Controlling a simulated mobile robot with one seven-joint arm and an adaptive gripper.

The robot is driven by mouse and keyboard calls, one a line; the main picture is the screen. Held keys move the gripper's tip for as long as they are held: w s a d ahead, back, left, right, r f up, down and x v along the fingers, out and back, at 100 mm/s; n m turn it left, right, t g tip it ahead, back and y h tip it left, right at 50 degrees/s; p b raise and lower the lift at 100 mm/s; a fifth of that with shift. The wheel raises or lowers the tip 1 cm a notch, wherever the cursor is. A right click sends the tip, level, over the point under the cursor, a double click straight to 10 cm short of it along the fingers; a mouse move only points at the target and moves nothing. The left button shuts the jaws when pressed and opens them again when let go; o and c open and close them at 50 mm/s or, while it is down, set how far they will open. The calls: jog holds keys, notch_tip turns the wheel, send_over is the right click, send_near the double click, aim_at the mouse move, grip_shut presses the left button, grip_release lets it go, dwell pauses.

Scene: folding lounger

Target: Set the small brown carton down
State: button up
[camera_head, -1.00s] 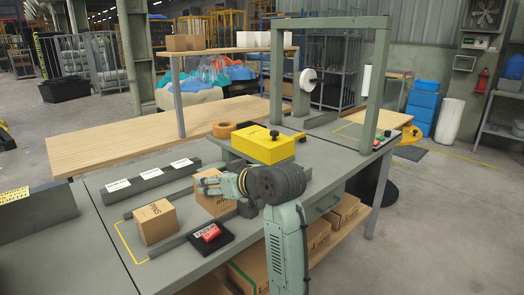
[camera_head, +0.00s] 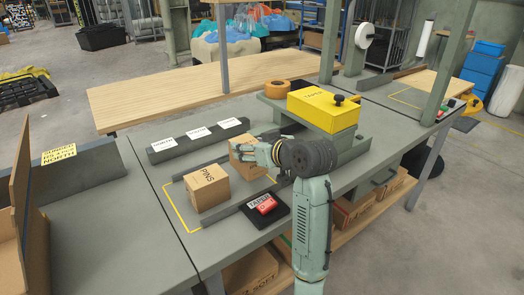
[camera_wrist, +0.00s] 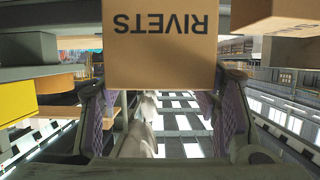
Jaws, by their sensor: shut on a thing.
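A small brown carton marked RIVETS (camera_wrist: 162,42) is between the two fingers of my gripper (camera_wrist: 158,108), which is shut on it. In the head view the held carton (camera_head: 240,158) is partly hidden by my gripper (camera_head: 262,153). It is behind and to the right of another brown carton marked PINS (camera_head: 207,188), with a small gap visible between them. The PINS carton stands on the grey bench (camera_head: 150,225) inside a yellow marked outline (camera_head: 181,217). I cannot tell whether the held carton touches the bench.
A dark bar with white labels (camera_head: 200,140) lies behind the cartons. A low grey rail (camera_head: 222,212) and a black pad with a red tape item (camera_head: 263,207) are in front. A yellow box (camera_head: 323,110) stands at right.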

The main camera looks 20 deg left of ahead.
jog(key=shift+f+p, duration=0.35)
jog(key=shift+f, duration=1.95)
jog(key=shift+f, duration=0.2)
jog(key=o, duration=1.5)
jog(key=shift+o, duration=0.2)
